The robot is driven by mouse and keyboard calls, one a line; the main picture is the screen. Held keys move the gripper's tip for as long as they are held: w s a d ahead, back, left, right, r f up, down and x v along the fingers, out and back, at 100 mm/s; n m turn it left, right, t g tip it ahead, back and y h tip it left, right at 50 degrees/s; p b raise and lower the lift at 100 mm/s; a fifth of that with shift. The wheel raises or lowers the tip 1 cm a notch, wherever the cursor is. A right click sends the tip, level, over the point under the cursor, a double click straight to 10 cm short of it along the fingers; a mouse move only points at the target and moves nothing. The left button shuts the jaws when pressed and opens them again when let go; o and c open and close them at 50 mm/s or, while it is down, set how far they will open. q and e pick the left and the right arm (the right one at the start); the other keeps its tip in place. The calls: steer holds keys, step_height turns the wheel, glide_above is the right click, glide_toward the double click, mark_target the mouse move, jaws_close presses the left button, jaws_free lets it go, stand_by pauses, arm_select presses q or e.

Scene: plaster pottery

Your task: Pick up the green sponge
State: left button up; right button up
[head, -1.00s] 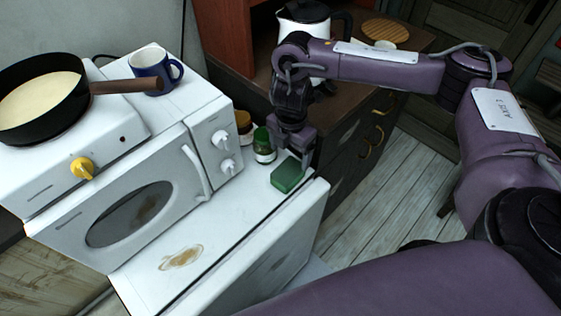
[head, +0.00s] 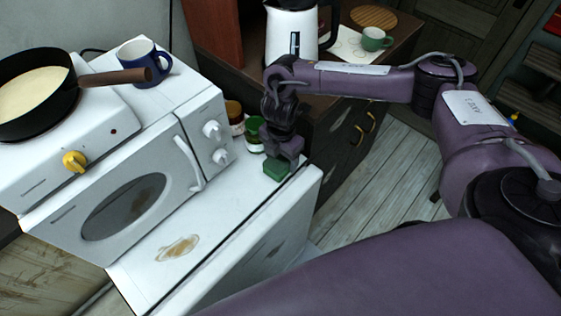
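The green sponge (head: 277,170) lies on the white top of the low appliance (head: 232,211), near its back right corner. My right gripper (head: 284,157) points down at the sponge, and its fingers hide the sponge's upper part. I cannot tell whether the fingers are closed on it or only around it. The sponge appears to rest on the white surface. My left gripper is not in view.
Two jars, one with a green lid (head: 254,133) and one brown (head: 235,115), stand close behind the gripper. A white oven (head: 135,187) is to the left, bearing a pan (head: 35,122) and a blue mug (head: 145,62). A kettle (head: 291,28) and green cup (head: 375,39) stand behind.

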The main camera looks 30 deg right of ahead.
mark_target(281, 158)
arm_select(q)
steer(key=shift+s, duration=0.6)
arm_select(e)
steer(key=c, duration=0.6)
steer(key=shift+o, duration=0.2)
steer(key=shift+r, duration=0.55)
arm_select(q)
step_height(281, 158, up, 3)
steer(key=p, duration=0.3)
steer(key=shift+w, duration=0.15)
arm_select(e)
step_height(281, 158, up, 19)
